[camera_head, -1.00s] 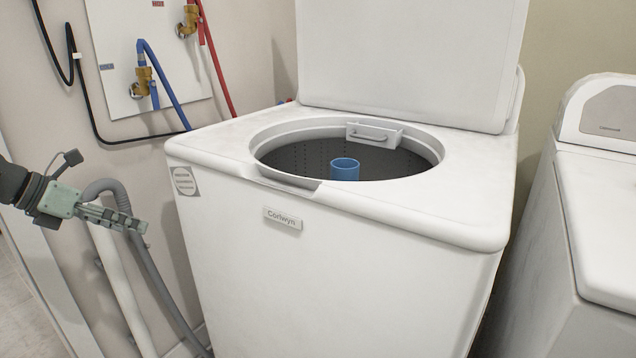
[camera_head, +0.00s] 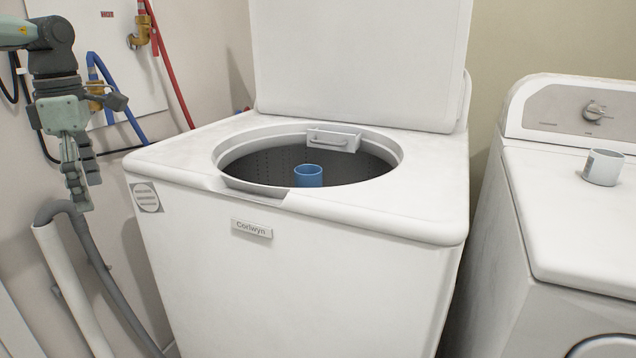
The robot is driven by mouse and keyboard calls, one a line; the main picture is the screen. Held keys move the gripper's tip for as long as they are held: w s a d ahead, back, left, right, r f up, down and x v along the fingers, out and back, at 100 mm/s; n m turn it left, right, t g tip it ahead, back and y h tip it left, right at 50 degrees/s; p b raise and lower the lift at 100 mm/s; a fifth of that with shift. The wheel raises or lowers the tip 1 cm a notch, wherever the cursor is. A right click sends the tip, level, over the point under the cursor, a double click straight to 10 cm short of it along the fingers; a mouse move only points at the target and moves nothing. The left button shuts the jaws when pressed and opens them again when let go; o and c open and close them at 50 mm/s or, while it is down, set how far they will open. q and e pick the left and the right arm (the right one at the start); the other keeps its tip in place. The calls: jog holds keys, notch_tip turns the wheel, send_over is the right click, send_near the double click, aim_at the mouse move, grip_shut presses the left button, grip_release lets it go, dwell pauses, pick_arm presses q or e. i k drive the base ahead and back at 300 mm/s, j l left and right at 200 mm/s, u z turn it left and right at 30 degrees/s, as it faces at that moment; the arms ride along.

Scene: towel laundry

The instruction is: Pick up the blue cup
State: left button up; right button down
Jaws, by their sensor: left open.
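The blue cup (camera_head: 308,176) shows as an open-topped blue cylinder standing upright inside the open tub of the white washing machine (camera_head: 290,275). Its lower part is hidden by the tub's front rim. My left gripper (camera_head: 86,184) is open and empty, pointing down at the left of the picture. It is left of the washer's front left corner, well apart from the cup. My right gripper is not in view.
The washer's raised lid (camera_head: 360,65) stands behind the tub. A white dryer (camera_head: 535,220) is at the right with a pale grey cup (camera_head: 602,167) on top. A grey drain hose (camera_head: 100,265) and wall hoses are near my left arm.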

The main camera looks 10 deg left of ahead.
aim_at(305, 175)
jog(key=i+j+z, duration=0.1)
jog(key=z, duration=0.35)
jog(key=i+j+z, duration=0.1)
jog(key=j+z, duration=0.15)
jog(key=z, duration=0.15)
jog(key=i+j+z, duration=0.25)
jog(key=k+l, duration=0.05)
jog(key=l, duration=0.05)
